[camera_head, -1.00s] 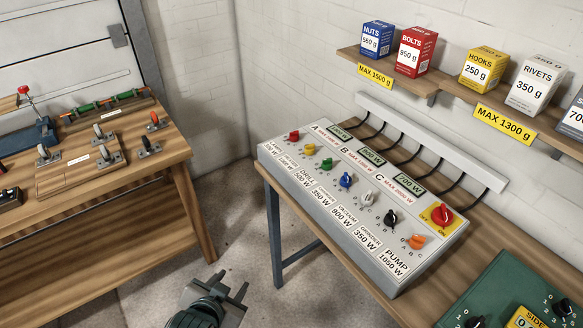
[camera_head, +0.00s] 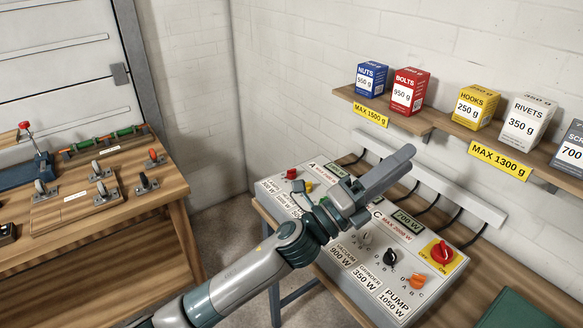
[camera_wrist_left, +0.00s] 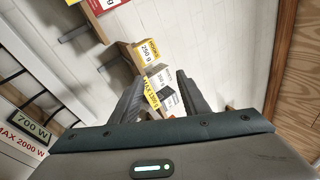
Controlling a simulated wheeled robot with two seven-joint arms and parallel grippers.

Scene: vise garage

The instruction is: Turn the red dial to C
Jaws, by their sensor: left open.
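The grey power panel (camera_head: 405,243) lies on a wooden bench. Its small red dial (camera_head: 291,173) is at the panel's far left end; its setting is too small to read. A yellow dial (camera_head: 307,186) is beside it. My left gripper (camera_head: 409,160) is open and empty above the panel, to the right of the red dial and apart from it. My left arm and gripper hide the green and blue dials. In the left wrist view the open fingers (camera_wrist_left: 160,84) point toward the shelf boxes, with the panel's edge (camera_wrist_left: 12,92) at the left. My right gripper is out of view.
A larger red switch on a yellow plate (camera_head: 443,253) is at the panel's right end, near white, black and orange dials (camera_head: 417,281). A shelf (camera_head: 437,121) with several boxes hangs above. Another bench (camera_head: 160,204) with clamps stands at left.

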